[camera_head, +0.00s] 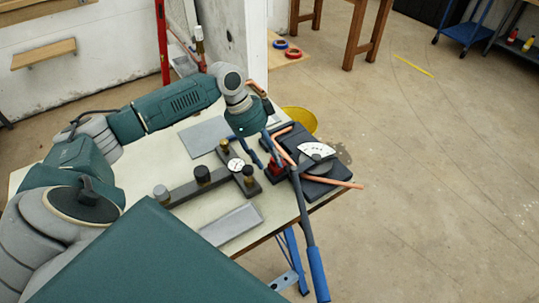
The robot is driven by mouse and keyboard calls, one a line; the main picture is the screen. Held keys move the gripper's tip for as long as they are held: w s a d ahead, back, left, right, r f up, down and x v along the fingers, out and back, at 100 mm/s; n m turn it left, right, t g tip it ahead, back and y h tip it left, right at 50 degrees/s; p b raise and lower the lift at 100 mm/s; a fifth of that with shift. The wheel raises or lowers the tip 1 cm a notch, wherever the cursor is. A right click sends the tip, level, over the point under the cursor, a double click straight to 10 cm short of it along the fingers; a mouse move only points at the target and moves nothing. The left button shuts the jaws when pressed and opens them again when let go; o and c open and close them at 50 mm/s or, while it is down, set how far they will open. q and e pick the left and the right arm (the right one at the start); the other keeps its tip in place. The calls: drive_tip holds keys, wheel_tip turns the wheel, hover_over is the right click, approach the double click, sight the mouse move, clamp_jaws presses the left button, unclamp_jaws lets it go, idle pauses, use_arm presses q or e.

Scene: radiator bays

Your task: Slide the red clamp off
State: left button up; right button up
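The red clamp (275,169) is a small red block on the dark pipe bender (323,186), near the table's right edge. It sits close to the copper pipe (343,182), and the bender's lever partly crosses in front of it. My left gripper (268,161) comes down from above, just up and left of the clamp. Its two dark fingers look apart, with the tips close to the clamp; I cannot tell whether they touch it. My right gripper is not in view.
The bender's long blue-handled lever (317,270) sticks out past the table's front edge. A yellow bucket (302,121) stands behind.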

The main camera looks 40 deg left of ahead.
use_arm(q)
drive_tip(key=shift+w, duration=0.1)
drive_tip(key=shift+r, duration=0.25)
drive_tip(key=v, duration=1.1)
drive_tip(key=shift+a+r, duration=0.2)
drive_tip(key=shift+a, duration=0.05)
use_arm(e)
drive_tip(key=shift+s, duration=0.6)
